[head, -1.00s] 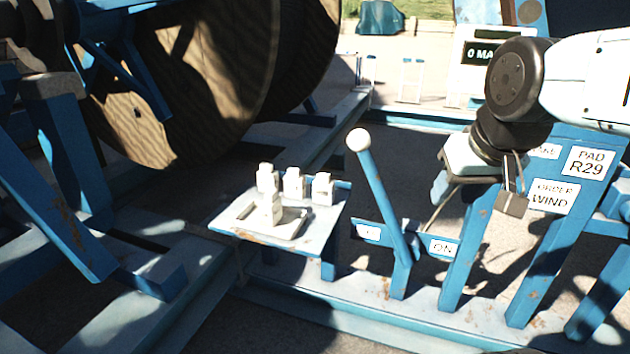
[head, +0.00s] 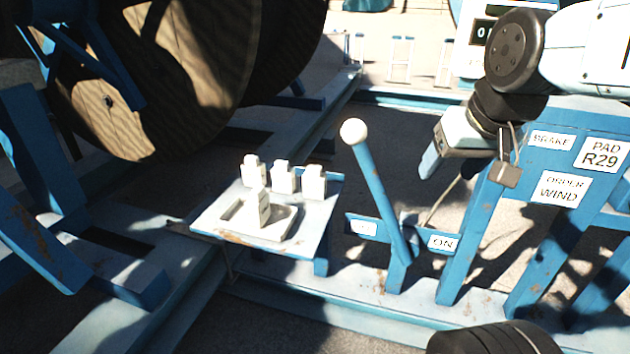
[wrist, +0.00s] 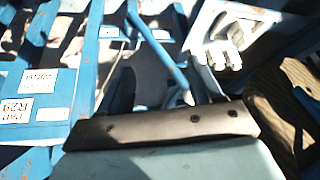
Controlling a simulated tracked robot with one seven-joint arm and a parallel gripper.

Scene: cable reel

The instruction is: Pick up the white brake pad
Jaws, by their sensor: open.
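Several white brake pads stand on a small pale shelf (head: 215,222). Three are in a row at its back: left (head: 251,172), middle (head: 284,179) and right (head: 313,184). Another white pad (head: 263,209) stands in a shallow recessed tray at the front. The pads also show small in the wrist view, near the upper right (wrist: 225,57). My gripper (head: 447,168) is open and empty. It hangs from my arm, right of the shelf and well apart from the pads, beyond the lever. Its far finger is partly hidden in the head view.
A blue lever (head: 378,190) with a white knob rises between the shelf and my gripper. A padlock (head: 505,174) hangs by the labelled blue panel (head: 565,150) at right. A large wooden reel (head: 160,80) stands behind left. Blue frame beams surround the shelf.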

